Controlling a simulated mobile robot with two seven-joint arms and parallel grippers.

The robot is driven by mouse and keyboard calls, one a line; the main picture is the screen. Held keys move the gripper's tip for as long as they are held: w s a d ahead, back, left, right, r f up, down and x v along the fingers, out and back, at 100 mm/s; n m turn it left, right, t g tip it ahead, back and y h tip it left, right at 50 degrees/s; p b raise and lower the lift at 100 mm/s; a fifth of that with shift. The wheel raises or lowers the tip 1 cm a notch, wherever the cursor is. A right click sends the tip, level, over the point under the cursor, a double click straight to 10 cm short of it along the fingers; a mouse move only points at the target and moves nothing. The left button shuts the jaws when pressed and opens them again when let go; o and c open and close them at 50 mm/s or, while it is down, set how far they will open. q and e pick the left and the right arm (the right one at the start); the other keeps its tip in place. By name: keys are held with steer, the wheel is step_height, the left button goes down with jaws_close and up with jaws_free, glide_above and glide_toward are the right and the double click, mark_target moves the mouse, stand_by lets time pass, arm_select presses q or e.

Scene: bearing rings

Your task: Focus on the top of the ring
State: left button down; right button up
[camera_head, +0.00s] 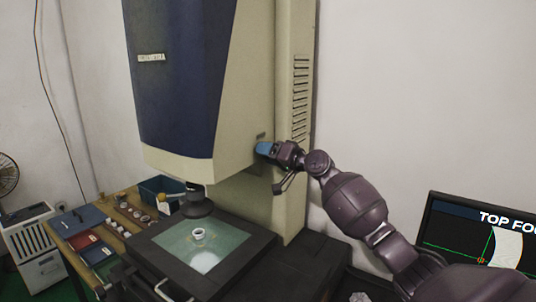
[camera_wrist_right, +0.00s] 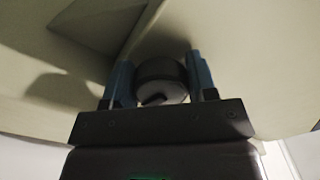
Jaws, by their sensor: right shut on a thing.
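The ring (camera_head: 198,234) is small and pale and sits on the lit glass stage (camera_head: 172,243) of the measuring machine (camera_head: 192,75). The dark lens (camera_head: 197,204) hangs just above and behind it. My right gripper (camera_head: 264,148) is at the machine's right side. In the right wrist view its blue fingers (camera_wrist_right: 161,84) stand on both sides of a dark round knob (camera_wrist_right: 160,80) and are shut on it. The monitor (camera_head: 470,238) at the lower right reads "TOP FO…", cut off by the frame, with green lines and a pale curved shape. My left gripper is not in view.
A wooden bench (camera_head: 125,212) at the left holds a blue bin (camera_head: 160,188), coloured trays and several small parts. A white cabinet (camera_head: 35,243) and a fan (camera_head: 8,172) stand at the far left. The machine's column rises close to my right gripper.

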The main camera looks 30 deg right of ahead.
steer(key=o, duration=0.8)
steer(key=shift+r, duration=0.1)
steer(key=shift+o, duration=0.6)
steer(key=shift+s+d, duration=0.15)
steer(key=shift+s, duration=0.1)
steer(key=b+v, duration=0.1)
steer(key=v, duration=0.9)
steer(key=shift+b, duration=0.3)
steer(key=shift+s, duration=0.15)
